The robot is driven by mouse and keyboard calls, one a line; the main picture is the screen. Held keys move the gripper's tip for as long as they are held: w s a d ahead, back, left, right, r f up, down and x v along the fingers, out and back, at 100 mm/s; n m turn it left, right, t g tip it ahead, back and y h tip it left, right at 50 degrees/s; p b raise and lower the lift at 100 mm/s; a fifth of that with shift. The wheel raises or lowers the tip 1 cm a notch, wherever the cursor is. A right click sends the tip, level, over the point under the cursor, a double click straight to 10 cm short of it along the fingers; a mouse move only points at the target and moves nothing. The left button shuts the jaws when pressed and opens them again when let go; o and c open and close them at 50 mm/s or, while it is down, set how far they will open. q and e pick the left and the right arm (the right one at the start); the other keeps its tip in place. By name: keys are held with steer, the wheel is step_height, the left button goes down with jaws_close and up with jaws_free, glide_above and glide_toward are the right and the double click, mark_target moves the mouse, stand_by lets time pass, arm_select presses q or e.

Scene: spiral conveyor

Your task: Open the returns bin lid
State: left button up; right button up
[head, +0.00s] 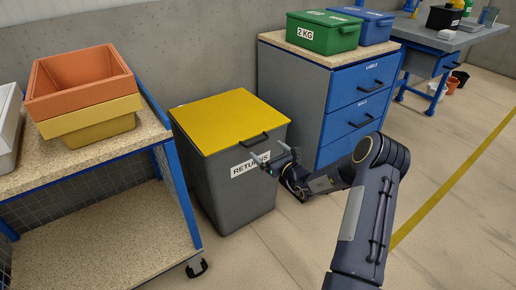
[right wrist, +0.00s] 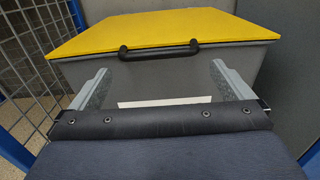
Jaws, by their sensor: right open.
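The returns bin (head: 235,187) is a grey box with a white RETURNS label on its front. Its yellow lid (head: 225,118) is shut and lies flat. A black handle (head: 254,139) sits at the lid's front edge; it also shows in the right wrist view (right wrist: 158,48). My right gripper (head: 269,160) is open and empty in front of the bin, just below the handle. In the right wrist view its two fingers (right wrist: 155,86) point at the bin front, with the handle ahead between them and apart from them. My left gripper is not in view.
A wheeled cart (head: 85,153) with orange and yellow crates (head: 84,82) stands left of the bin. A blue and grey drawer cabinet (head: 292,84) with a green box (head: 322,40) stands behind right. Open floor (head: 460,235) lies at the right.

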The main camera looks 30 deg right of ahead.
mark_target(258, 142)
steer(key=w, duration=0.2)
steer(key=w+b, duration=0.1)
steer(key=w, duration=0.3)
steer(key=shift+w+a, duration=0.3)
steer(key=shift+a, duration=0.1)
